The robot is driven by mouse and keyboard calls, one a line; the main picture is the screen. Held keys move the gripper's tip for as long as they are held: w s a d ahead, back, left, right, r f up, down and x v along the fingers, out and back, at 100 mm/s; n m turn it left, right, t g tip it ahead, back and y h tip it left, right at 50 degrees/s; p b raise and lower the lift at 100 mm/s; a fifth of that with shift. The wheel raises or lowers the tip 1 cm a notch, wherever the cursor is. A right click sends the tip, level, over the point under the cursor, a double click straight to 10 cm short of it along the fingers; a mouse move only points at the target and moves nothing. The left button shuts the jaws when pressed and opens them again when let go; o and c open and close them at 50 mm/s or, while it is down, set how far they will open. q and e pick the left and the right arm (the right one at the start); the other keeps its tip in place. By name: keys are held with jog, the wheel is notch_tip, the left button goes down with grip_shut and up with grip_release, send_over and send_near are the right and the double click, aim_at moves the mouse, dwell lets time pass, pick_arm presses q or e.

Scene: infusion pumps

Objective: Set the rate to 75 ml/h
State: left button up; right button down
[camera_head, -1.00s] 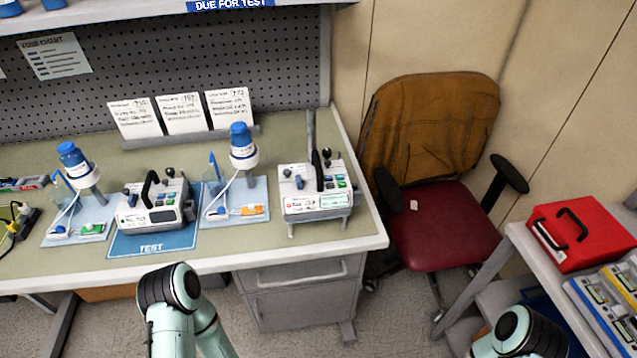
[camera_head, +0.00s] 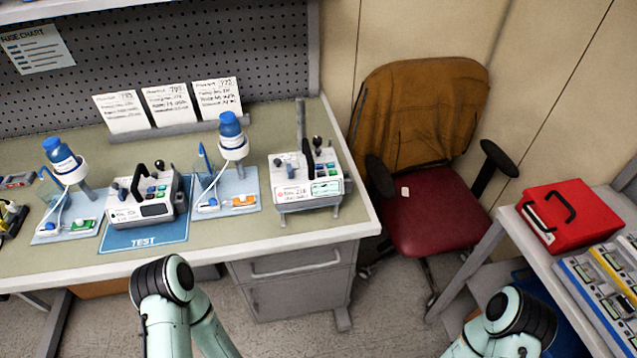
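Two infusion pumps stand on the workbench. One pump (camera_head: 143,207) sits on the blue TEST mat (camera_head: 146,240), with a black handle, a small dark display and coloured buttons. The other pump (camera_head: 306,184) stands on a small stand at the bench's right end, with labels on its front and green and blue buttons. The display readings are too small to read. Parts of both my arms show at the bottom edge, in front of the bench. Neither gripper shows in the view.
Three written cards (camera_head: 168,105) lean at the back. A brown and red chair (camera_head: 432,205) stands right of the bench. A red case (camera_head: 572,217) lies on the right table.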

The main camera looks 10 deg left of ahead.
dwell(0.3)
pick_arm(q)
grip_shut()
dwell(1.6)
